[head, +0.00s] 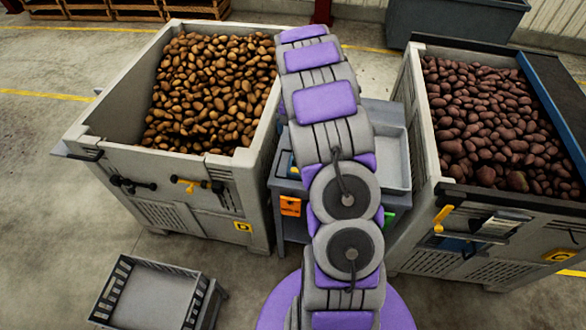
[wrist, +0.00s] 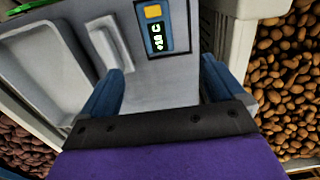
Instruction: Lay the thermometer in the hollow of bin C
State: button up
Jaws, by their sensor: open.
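The thermometer (wrist: 156,27) is a blue slab with a yellow button and a lit display. It lies on the grey cart top in the wrist view, just beyond my fingertips. My gripper (wrist: 160,82) is open, its two blue fingers apart with bare grey surface between them. In the head view my arm hides my gripper and most of the cart; a small blue patch at the arm's left edge may be the thermometer. Bin C (head: 493,233), with a yellow C tag, stands at right, full of dark reddish potatoes (head: 490,115). I cannot make out a hollow there.
The grey cart (head: 395,160) stands between the bins, with a shallow tray (wrist: 35,60) and a pale raised block (wrist: 108,43). A bin tagged D (head: 180,205) holds brown potatoes at left. An empty crate (head: 150,290) sits front left. Front-left floor is otherwise clear.

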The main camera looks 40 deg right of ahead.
jog(key=f, duration=0.3)
jog(key=f+b, duration=0.1)
jog(key=f, duration=0.6)
jog(key=shift+a+f+b, duration=0.3)
jog(key=shift+a, duration=0.05)
jog(key=shift+s+d+f, duration=0.1)
jog(key=shift+d+f, duration=0.15)
jog(key=shift+f, duration=0.2)
jog(key=f, duration=0.2)
jog(key=d+f+b, duration=0.1)
jog(key=f, duration=0.1)
jog(key=shift+f, duration=0.15)
jog(key=shift+a+f, duration=0.15)
jog(key=shift+f, duration=0.05)
jog(key=shift+a+r, duration=0.1)
jog(key=c, duration=1.3)
jog(key=shift+r, duration=0.1)
